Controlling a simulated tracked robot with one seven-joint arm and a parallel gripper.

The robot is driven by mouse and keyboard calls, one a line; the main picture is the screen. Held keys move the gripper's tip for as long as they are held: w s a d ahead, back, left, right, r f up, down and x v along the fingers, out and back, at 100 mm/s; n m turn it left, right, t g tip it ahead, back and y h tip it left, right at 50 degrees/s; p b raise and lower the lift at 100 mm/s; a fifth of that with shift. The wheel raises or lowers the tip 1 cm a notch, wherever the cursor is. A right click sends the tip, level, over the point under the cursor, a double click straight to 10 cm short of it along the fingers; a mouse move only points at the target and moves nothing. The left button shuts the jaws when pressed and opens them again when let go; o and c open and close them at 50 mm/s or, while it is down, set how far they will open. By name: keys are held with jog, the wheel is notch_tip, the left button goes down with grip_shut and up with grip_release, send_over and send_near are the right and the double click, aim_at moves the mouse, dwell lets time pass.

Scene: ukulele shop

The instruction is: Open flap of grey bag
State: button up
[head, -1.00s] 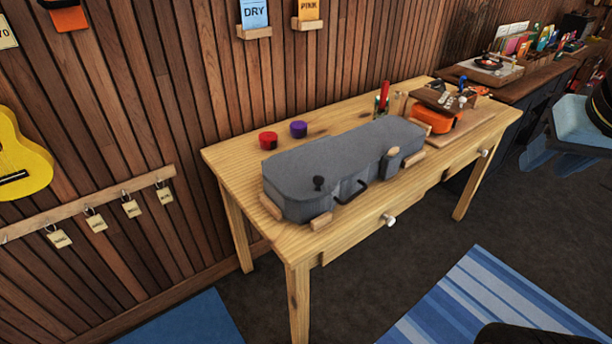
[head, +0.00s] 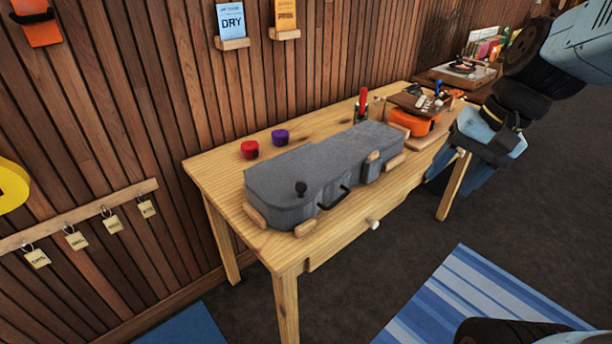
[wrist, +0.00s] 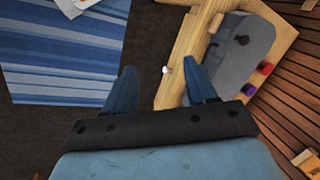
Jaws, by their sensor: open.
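The grey bag (head: 320,172) is a long, closed case lying on the wooden table (head: 221,177), held between small wooden blocks. A dark knob (head: 301,188) stands near its left end and a black handle (head: 335,198) is on its front side. The bag also shows at the upper right of the wrist view (wrist: 236,62). My gripper (wrist: 162,88) is open and empty, above the floor and the table's front edge, apart from the bag. In the head view my arm comes in at the upper right; the fingertips are hard to make out there.
A red roll (head: 250,149) and a purple roll (head: 281,137) sit behind the bag. An orange item (head: 414,123) and small tools are at the table's right end. A white drawer knob (head: 374,224) sticks out in front. The floor before the table is clear, with a striped blue rug (head: 462,300).

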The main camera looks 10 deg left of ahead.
jog(key=w+a+f+m+g+y, duration=0.5)
jog(key=w+a+f+m+y, duration=0.15)
jog(key=a+f+y, duration=0.35)
jog(key=m+t+y, duration=0.3)
jog(key=m+y, duration=0.1)
jog(key=m, duration=0.4)
send_near(301, 185)
jog(key=shift+m, duration=0.25)
jog(key=a, duration=0.6)
jog(key=a+f, duration=0.1)
jog(key=a, duration=0.3)
jog(key=shift+s, duration=0.4)
jog(key=shift+c, duration=0.3)
grip_shut()
